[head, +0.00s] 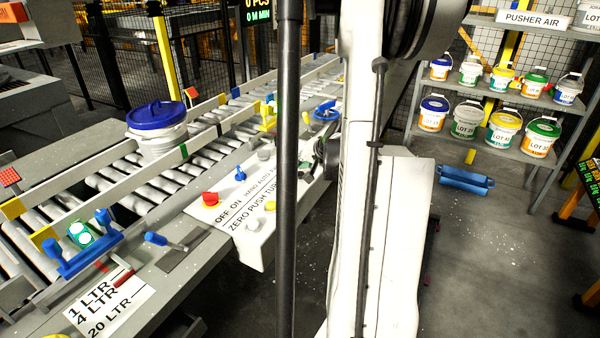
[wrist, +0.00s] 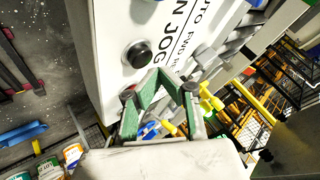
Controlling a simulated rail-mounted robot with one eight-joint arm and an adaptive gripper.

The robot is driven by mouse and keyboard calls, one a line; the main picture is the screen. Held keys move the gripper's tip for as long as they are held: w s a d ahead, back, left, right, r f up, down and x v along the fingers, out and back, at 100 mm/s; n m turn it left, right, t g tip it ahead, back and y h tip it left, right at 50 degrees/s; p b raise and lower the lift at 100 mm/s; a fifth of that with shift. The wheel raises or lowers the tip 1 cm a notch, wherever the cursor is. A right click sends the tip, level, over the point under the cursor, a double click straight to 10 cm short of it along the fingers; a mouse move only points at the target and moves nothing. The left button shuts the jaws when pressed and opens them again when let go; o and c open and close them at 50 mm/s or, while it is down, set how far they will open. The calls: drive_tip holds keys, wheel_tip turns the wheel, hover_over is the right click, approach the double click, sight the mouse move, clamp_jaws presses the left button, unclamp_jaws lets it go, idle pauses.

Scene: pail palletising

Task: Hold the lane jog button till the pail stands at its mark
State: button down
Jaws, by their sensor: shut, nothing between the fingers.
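A white pail with a blue lid (head: 157,130) stands upright on the roller lane, between its side rails, in the head view. Which mark belongs to it I cannot tell. The white control panel (head: 255,243) lies along the lane's near side, with coloured knobs and printed labels. In the wrist view a round black button (wrist: 137,55) sits on the white panel beside lettering reading "JOG". My gripper (wrist: 161,74) is shut and empty, its green fingers meeting just to the lower right of the button. Contact cannot be made out. In the head view my arm hides most of this spot.
The roller lane (head: 108,182) runs diagonally, with blue clamps and handles along its near edge. A shelf rack (head: 480,102) with several lidded pails stands at the right. A blue object (head: 466,180) lies on the open grey floor. Mesh fencing stands behind.

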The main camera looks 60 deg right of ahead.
sight(301, 173)
drive_tip(key=shift+r+p, duration=1.55)
drive_tip(key=shift+r, duration=0.9)
